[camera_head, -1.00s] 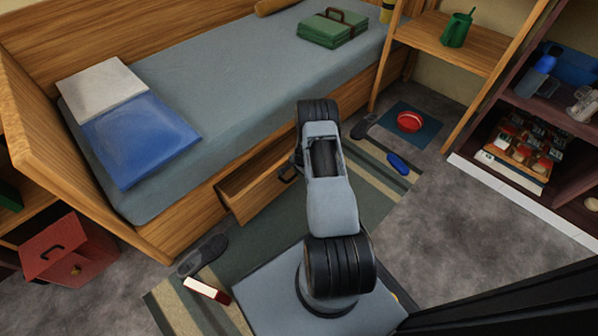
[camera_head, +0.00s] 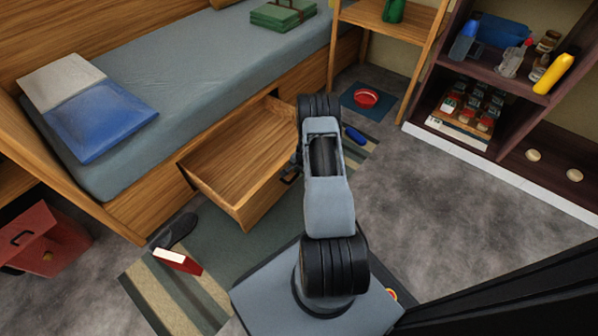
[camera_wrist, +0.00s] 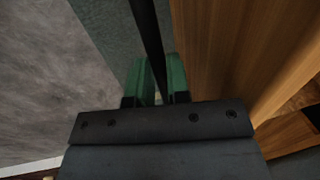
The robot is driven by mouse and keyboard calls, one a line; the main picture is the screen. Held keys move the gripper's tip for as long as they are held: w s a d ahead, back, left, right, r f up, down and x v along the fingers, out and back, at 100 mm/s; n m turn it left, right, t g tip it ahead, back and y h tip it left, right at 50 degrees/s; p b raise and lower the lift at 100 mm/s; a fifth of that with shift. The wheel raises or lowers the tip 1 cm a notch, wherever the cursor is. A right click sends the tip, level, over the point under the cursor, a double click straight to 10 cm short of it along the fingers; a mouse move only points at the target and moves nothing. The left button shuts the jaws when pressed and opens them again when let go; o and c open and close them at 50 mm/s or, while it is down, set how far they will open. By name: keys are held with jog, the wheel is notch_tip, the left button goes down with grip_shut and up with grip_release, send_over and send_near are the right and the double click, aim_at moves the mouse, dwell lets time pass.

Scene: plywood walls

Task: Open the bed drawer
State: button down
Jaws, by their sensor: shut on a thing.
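The bed drawer (camera_head: 222,160) is a wooden box standing pulled out from under the bed (camera_head: 190,100). Its inside looks empty in the head view. In the wrist view, my gripper (camera_wrist: 162,80) has its green fingers shut on a dark bar, the drawer handle (camera_wrist: 148,30), beside the wooden drawer front (camera_wrist: 215,50). In the head view my arm hides most of the gripper, and only a bit of the dark handle (camera_head: 290,178) shows at the drawer front.
A slipper (camera_head: 176,231) and a red-and-white box (camera_head: 178,262) lie on the striped rug left of my base. A red case (camera_head: 45,240) stands at left. Grey floor at right is clear.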

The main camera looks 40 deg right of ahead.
jog(key=shift+s+d, duration=0.1)
jog(key=shift+s, duration=0.1)
jog(key=c, duration=1.1)
grip_release()
notch_tip(320, 180, up, 14)
jog(key=s+p, duration=0.2)
jog(key=p, duration=0.3)
jog(key=shift+s+d+f+p, duration=0.2)
jog(key=shift+s+d+p, duration=0.1)
jog(key=shift+p, duration=0.1)
jog(key=shift+r, duration=0.1)
